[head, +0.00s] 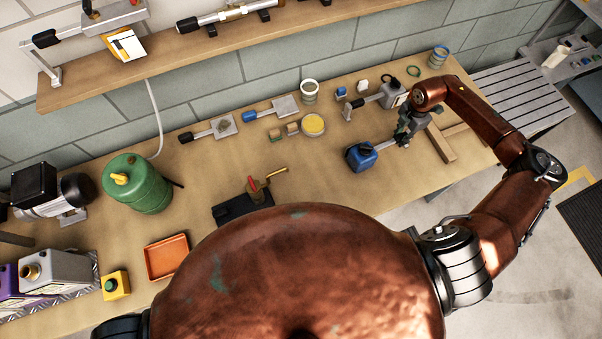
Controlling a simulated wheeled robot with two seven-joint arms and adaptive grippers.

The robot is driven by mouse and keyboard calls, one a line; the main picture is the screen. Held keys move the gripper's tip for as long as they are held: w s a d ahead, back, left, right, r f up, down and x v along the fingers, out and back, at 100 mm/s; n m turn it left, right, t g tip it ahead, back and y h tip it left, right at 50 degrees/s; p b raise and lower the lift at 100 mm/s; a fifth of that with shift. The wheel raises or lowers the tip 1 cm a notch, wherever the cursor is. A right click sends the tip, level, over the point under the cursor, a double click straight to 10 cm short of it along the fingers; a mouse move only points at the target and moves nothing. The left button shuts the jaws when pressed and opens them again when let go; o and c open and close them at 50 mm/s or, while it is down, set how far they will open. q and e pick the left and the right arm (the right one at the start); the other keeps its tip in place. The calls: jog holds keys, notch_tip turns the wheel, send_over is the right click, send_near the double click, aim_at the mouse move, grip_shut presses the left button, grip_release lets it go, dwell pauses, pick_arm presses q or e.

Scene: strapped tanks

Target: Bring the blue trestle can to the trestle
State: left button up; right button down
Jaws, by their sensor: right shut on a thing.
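The blue can (361,156) is small, with a dark cap and a grey bar reaching out from its right side. It is over the right part of the workbench; I cannot tell whether it touches the top. My right gripper (402,136) is at the far end of this bar and shut on it. The gripper partly hides the bar's end. Light wooden beams (440,143), which may be the trestle, lie just right of the gripper. My left gripper is not in view.
A slatted table (515,95) stands at right. Bare bench lies left of the blue can.

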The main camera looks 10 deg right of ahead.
jog(key=shift+w+d+b, duration=0.2)
jog(key=shift+d+b, duration=0.35)
jog(key=shift+d, duration=1.5)
jog(key=c, duration=1.7)
grip_release()
notch_tip(320, 180, up, 12)
